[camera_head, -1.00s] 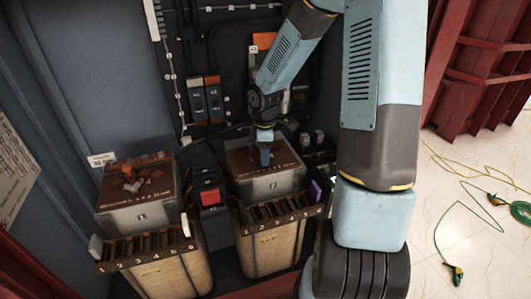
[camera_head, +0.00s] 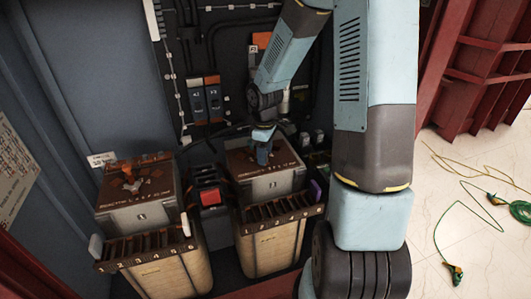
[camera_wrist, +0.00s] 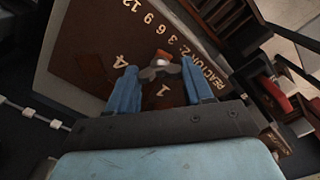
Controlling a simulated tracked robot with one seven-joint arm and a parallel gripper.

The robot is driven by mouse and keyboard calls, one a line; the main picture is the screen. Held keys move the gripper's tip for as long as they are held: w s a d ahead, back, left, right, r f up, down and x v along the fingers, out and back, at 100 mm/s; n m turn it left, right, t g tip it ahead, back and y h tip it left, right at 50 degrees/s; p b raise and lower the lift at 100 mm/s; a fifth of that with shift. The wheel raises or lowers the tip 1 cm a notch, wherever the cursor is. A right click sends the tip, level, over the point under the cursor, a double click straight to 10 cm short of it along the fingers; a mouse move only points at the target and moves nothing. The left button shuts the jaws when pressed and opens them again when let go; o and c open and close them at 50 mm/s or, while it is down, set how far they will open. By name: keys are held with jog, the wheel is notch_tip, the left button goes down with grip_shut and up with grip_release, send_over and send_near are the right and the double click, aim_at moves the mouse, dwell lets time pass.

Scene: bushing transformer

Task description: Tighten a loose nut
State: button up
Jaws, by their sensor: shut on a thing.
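A small grey metal nut (camera_wrist: 158,70), with winged ends, shows between my blue fingertips in the wrist view. It sits over the brown top plate (camera_wrist: 85,65) marked "REACTOR 2" and several numbers. My gripper (camera_wrist: 160,78) is shut on the nut, with one finger on each side of it. In the head view my gripper (camera_head: 263,153) points down onto the top of the right-hand reactor box (camera_head: 274,187). The nut is hidden there by the fingers. How far the nut is threaded cannot be told.
A similar reactor box (camera_head: 138,214) with an orange-brown linkage (camera_head: 131,178) on top stands at the left. A red-topped block (camera_head: 210,196) sits between the boxes. Dark wall fittings and cables rise behind. Green-yellow cables (camera_head: 447,235) lie on the pale floor at right.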

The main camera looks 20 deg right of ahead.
jog(key=m, duration=0.5)
jog(key=shift+w+m, duration=0.1)
jog(key=shift+m, duration=2.5)
jog(key=shift+r, duration=0.1)
jog(key=o, duration=1)
jog(key=shift+o, duration=0.2)
notch_tip(320, 180, up, 14)
jog(key=shift+f, duration=0.2)
